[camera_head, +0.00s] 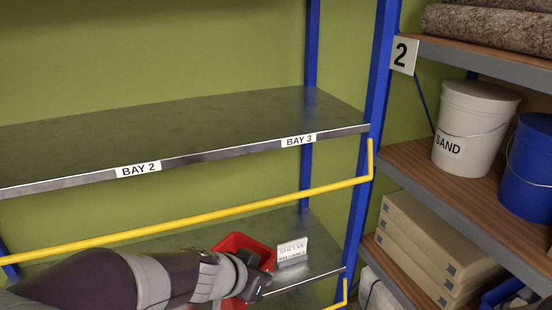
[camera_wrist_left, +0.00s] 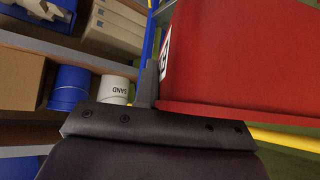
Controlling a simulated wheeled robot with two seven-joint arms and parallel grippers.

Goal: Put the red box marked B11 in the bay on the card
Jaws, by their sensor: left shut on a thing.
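The red box (camera_head: 236,241) is at the lower middle of the head view, open at the top, partly hidden behind my left arm. My left gripper (camera_head: 262,284) is shut on its wall. In the left wrist view the red box (camera_wrist_left: 245,60) fills the upper right, beside a finger of my left gripper (camera_wrist_left: 150,85). A white label shows at its edge, too oblique to read. The white card (camera_head: 292,250) stands on the lower shelf just right of the box; it reads "SHELVE", with a smaller line I cannot read surely. My right gripper is not in view.
The upper metal shelf (camera_head: 200,125) is empty, its edge labelled BAY 2 (camera_head: 138,169) and BAY 3 (camera_head: 298,141). A yellow rail (camera_head: 200,217) runs below and in front of it. A blue post (camera_head: 375,110) separates it from shelves with a SAND bucket (camera_head: 472,130) and flat boxes (camera_head: 425,245).

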